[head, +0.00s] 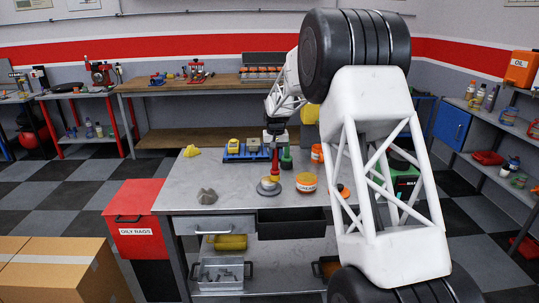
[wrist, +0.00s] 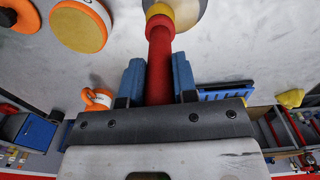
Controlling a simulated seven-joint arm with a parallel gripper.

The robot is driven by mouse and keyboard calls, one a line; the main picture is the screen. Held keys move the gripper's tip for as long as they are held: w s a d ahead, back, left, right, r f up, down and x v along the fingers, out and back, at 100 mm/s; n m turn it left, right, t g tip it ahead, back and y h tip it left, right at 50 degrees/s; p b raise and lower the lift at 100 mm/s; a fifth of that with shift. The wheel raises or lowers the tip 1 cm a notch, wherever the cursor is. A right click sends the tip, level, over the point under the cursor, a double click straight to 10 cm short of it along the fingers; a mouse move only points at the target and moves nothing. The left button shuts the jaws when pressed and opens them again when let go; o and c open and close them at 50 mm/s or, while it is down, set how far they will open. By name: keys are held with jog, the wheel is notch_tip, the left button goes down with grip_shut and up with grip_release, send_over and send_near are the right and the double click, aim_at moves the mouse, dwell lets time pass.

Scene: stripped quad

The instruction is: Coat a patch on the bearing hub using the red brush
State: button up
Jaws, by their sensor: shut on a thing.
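The red brush (head: 275,162) stands nearly upright over the workbench, its handle between the blue fingers of my gripper (wrist: 158,80). My gripper is shut on the handle. The brush's lower end reaches down to the bearing hub (head: 269,190), a round piece with a dark base and a paler top. In the wrist view the red brush (wrist: 160,55) runs away from the fingers, and its yellowish end overlaps the hub's pale disc (wrist: 192,12). I cannot tell whether the bristles touch it. No coated patch can be made out.
A blue tray (head: 233,156) with yellow items lies behind left. A grey lump (head: 207,196) lies left. A dark drawer (head: 292,222) sits below the front edge. The bench's left part is mostly clear.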

jog(key=shift+d, duration=0.45)
jog(key=shift+s, duration=0.2)
jog(key=shift+a, duration=0.25)
jog(key=shift+a+r, duration=0.1)
jog(key=shift+a, duration=3.2)
jog(key=shift+d, duration=3.7)
jog(key=shift+a+r, duration=0.1)
jog(key=shift+r, duration=3.8)
